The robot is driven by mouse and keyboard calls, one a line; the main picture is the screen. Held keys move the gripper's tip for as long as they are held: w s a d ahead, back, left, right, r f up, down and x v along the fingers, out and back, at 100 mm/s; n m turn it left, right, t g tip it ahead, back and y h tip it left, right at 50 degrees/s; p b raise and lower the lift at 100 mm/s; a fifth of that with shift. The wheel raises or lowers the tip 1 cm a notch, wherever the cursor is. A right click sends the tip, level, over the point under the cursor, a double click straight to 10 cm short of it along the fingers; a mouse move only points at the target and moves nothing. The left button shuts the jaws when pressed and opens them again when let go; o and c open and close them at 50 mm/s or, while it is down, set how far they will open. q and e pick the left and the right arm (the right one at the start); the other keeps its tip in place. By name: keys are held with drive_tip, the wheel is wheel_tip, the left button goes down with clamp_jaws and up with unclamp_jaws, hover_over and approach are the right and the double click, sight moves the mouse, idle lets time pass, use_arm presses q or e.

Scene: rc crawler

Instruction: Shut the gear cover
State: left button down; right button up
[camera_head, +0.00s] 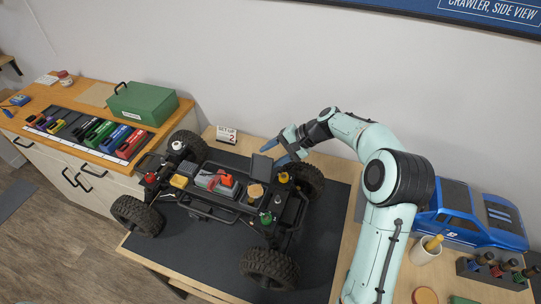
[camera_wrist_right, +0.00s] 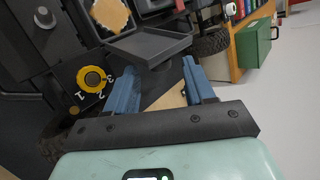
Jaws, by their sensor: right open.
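The gear cover (camera_head: 262,168) is a dark grey panel on the crawler (camera_head: 215,187). It stands tilted up at the far side of the chassis, so it looks open. In the right wrist view the cover (camera_wrist_right: 150,46) shows as a shallow grey lid with a raised rim, just beyond the fingertips. My right gripper (camera_head: 279,149) is beside the cover, on its far right side. In the wrist view its blue fingers (camera_wrist_right: 158,72) are apart with nothing between them. Contact with the cover cannot be told. My left gripper is out of view.
The crawler stands on a dark mat (camera_head: 320,245). A yellow dial (camera_wrist_right: 91,79) with numbers is close to the fingers. A green toolbox (camera_head: 142,103) is at the left, a blue car body (camera_head: 465,215) at the right. A small box sign (camera_head: 226,134) stands behind the crawler.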

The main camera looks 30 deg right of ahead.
drive_tip(key=shift+w+a+f, duration=0.3)
drive_tip(key=shift+a+f, duration=0.1)
drive_tip(key=shift+f, duration=0.1)
